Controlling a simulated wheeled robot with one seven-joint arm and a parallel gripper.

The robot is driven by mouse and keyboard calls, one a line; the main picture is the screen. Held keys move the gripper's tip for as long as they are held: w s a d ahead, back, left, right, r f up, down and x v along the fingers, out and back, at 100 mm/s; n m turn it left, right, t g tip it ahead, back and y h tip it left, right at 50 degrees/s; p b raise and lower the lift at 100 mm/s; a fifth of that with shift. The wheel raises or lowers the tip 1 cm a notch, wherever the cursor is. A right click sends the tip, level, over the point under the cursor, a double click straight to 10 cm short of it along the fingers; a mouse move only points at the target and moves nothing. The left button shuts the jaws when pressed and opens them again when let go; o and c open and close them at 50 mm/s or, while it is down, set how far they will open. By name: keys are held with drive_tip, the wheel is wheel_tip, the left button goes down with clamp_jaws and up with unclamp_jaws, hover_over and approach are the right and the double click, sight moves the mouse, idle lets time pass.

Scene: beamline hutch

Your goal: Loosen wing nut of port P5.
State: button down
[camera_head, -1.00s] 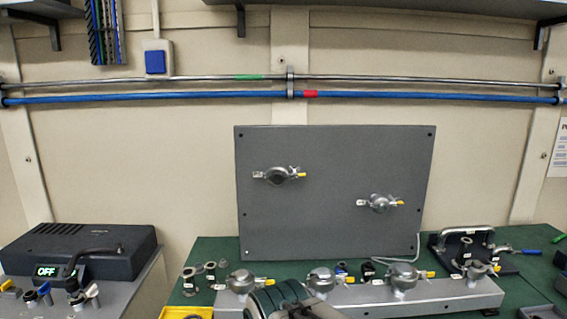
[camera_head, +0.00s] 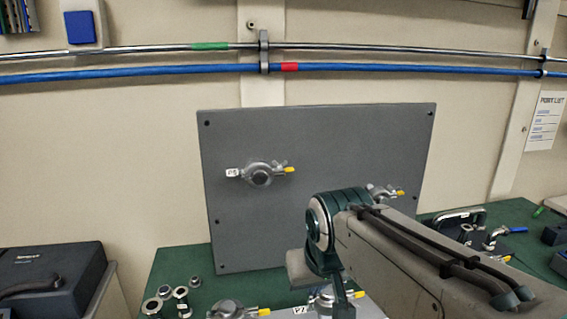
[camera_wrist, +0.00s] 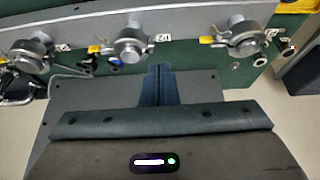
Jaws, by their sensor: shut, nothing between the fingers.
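Port P5 (camera_head: 260,176) is a round metal clamp on the left part of the upright grey panel (camera_head: 310,130). Its small white label (camera_head: 232,173) seems to read P5. Its wing nut (camera_head: 279,167) is on the right side of the clamp, next to a yellow tag. My arm reaches in from the lower right of the head view, right of and below P5. My gripper (camera_wrist: 157,85) shows in the wrist view with its dark fingers together and empty, apart from any clamp. Its fingertips cannot be made out in the head view.
A second panel clamp (camera_head: 382,192) is partly hidden by my arm. A row of clamps, including one in the wrist view (camera_wrist: 128,45), stands on a metal bar below the panel. Loose fittings (camera_head: 180,293) lie on the green bench at left. The space before P5 is clear.

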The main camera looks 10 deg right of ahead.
drive_tip(key=w+a+r+m+t+b, duration=0.1)
drive_tip(key=w+r+t, duration=0.1)
drive_tip(key=w+r, duration=0.65)
drive_tip(key=w+r+t+b, duration=0.25)
drive_tip(key=w+r, duration=0.25)
drive_tip(key=r, duration=0.6)
drive_tip(key=p, duration=0.3)
approach(280, 164)
drive_tip(key=shift+h, duration=0.4)
drive_tip(key=x, duration=0.3)
drive_tip(key=s+f+x, duration=0.1)
drive_tip(key=x, duration=0.1)
drive_tip(key=shift+w+d+f, duration=0.2)
drive_tip(key=shift+w, duration=0.55)
